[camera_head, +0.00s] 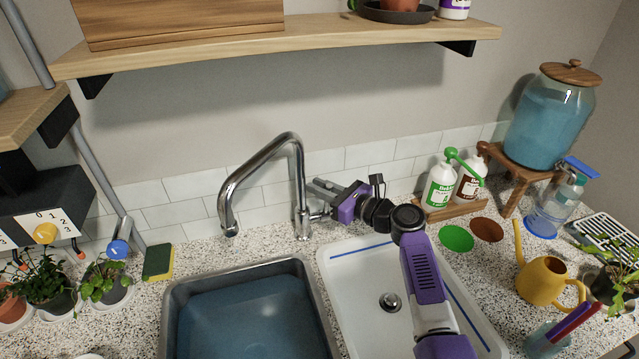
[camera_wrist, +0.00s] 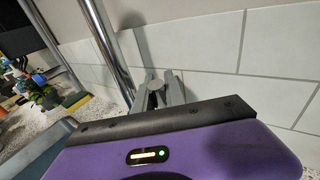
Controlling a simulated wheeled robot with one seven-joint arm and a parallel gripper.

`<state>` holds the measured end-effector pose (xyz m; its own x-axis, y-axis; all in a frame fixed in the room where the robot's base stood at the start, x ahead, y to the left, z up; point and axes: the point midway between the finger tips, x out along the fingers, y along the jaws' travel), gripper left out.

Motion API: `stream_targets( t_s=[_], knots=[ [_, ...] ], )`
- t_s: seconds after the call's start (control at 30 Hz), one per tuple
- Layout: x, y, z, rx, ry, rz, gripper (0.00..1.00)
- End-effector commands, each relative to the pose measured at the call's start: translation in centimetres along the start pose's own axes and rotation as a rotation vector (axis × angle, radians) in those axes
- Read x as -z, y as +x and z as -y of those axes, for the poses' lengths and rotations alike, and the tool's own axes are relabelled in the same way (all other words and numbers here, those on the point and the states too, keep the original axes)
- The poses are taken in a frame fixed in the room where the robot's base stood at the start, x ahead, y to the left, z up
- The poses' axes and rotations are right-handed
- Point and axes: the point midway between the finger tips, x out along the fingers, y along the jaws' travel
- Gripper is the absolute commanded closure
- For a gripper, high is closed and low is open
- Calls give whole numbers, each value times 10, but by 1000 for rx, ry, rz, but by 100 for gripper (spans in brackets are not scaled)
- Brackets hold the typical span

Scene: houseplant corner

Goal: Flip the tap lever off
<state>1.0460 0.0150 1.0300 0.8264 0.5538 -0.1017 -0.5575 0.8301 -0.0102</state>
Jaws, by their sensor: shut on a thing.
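The chrome tap (camera_head: 301,185) rises behind the sinks, its spout curving over the left basin (camera_head: 245,318). No stream shows below the spout. My gripper (camera_head: 322,190) is at the right side of the tap's base, reaching in from the right. Its fingers are shut on the tap lever (camera_head: 318,214), which is mostly hidden by the fingers in the head view. In the wrist view, the grey fingers of my gripper (camera_wrist: 160,92) close in beside the tap's upright pipe (camera_wrist: 108,50). The lever's exact angle cannot be told.
The left basin holds bluish water; the white right basin (camera_head: 345,285) is empty. White bottles (camera_head: 439,186) stand on a wooden tray to the right. A yellow watering can (camera_head: 541,279) and a large water jar (camera_head: 548,118) are further right. A wooden shelf (camera_head: 280,48) hangs above.

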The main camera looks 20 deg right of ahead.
Motion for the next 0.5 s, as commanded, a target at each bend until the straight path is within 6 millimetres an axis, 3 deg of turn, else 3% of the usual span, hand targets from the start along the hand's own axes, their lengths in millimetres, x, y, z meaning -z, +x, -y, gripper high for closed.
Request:
stream_targets(
  t_s=[0.2, 0.23, 0.27, 0.5],
  knots=[
    [1, -1, 1, 1, 1, -1, 100],
    [1, -1, 1, 1, 1, -1, 81],
    [1, -1, 1, 1, 1, 0, 76],
    [1, 0, 0, 0, 0, 0, 76]
  ],
)
